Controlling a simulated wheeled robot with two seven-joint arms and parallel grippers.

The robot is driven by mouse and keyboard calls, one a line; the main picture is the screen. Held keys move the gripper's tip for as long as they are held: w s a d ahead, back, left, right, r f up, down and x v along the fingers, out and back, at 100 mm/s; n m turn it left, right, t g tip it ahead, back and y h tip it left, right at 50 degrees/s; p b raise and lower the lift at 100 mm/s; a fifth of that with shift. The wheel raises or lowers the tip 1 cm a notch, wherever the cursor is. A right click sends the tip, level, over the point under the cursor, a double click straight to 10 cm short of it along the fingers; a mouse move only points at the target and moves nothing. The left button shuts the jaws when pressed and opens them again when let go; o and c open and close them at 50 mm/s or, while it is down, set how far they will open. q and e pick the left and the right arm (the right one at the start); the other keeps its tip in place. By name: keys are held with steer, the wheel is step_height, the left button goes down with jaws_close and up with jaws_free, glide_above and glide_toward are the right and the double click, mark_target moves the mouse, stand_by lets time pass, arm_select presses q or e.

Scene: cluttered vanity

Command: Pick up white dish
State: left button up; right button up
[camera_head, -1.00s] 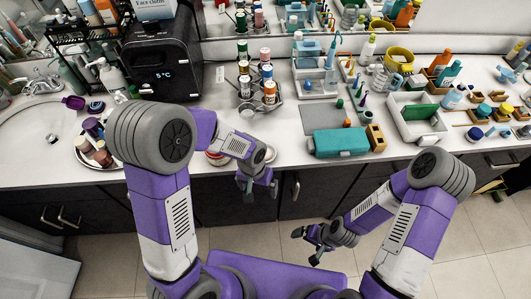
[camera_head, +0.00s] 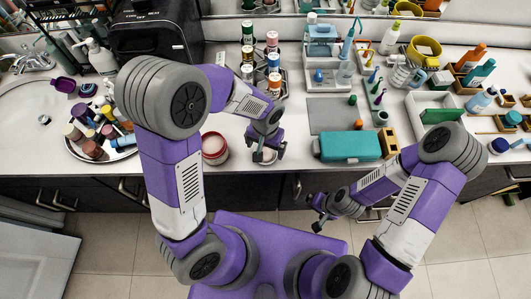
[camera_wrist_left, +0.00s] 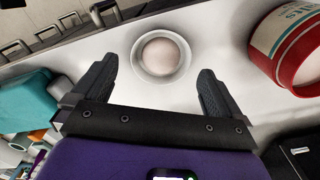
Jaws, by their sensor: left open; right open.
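The white dish (camera_wrist_left: 137,57) is small and round, with a pale pinkish round inside, and sits on the white counter near its front edge. In the head view the dish (camera_head: 264,157) shows only partly, beneath my left gripper (camera_head: 267,148). In the left wrist view my left gripper (camera_wrist_left: 155,75) is open and empty, its fingers on either side of the dish in the picture. No contact with the dish is visible. My right gripper (camera_head: 318,213) is open and empty, in front of the counter and below its top.
A red-and-white tin (camera_head: 214,149) stands close to the dish and also shows in the left wrist view (camera_wrist_left: 290,45). A teal case (camera_head: 350,147) lies to the right. A round tray of bottles (camera_head: 125,154) is at the left. Spice jars (camera_head: 272,62) stand behind.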

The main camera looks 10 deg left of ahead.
mark_target(265, 155)
arm_select(q)
step_height(265, 155, down, 4)
steer(key=shift+w+r+b, duration=0.1)
steer(key=shift+r+b, duration=0.05)
steer(key=shift+b, duration=0.15)
steer(key=c, duration=1.5)
